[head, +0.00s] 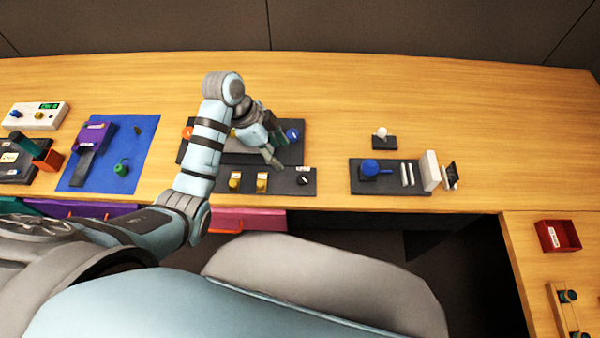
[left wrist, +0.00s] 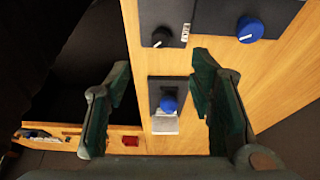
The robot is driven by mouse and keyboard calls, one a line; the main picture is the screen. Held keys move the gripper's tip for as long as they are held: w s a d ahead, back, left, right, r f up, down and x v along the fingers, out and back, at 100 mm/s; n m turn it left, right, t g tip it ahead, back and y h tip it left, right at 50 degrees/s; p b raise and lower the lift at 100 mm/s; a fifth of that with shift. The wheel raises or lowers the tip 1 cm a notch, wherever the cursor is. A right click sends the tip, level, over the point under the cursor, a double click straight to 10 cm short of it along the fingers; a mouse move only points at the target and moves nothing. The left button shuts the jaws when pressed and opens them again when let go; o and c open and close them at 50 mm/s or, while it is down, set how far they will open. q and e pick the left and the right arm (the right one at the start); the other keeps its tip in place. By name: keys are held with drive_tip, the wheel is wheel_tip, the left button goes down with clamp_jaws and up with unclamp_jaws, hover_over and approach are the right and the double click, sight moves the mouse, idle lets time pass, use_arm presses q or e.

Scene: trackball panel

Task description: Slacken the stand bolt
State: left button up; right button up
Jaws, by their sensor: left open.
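No part in view carries a readable label naming it the stand bolt, so I cannot tell for sure which one it is. A blue round-topped part with a side arm (head: 370,168) stands on a dark plate (head: 395,190) right of the middle. It also shows in the left wrist view (left wrist: 168,103), beyond and between the fingers. A white ball-topped piece (head: 381,133) stands on a small dark base behind that plate. My left gripper (head: 279,153) is open and empty above the central dark panel, left of these parts; its green-dark fingers (left wrist: 160,65) are spread.
The central panel has a blue knob (head: 293,134) and an orange knob (head: 187,132). In front lies a plate with yellow parts and a black knob (head: 303,180). A white block (head: 430,171) stands right of the blue part. A red bin (head: 558,236) sits far right.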

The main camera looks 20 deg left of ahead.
sight(302, 178)
use_arm(q)
drive_tip(key=b+x, duration=0.1)
drive_tip(key=x, duration=0.6)
drive_tip(key=b+x, duration=0.1)
drive_tip(key=x, duration=0.6)
drive_tip(key=shift+w+d+r+b, duration=0.1)
drive_tip(key=shift+w+d+b, duration=0.05)
drive_tip(key=shift+d+b, duration=0.15)
drive_tip(key=shift+r, duration=0.1)
drive_tip(key=shift+c, duration=0.7)
drive_tip(key=c, duration=1)
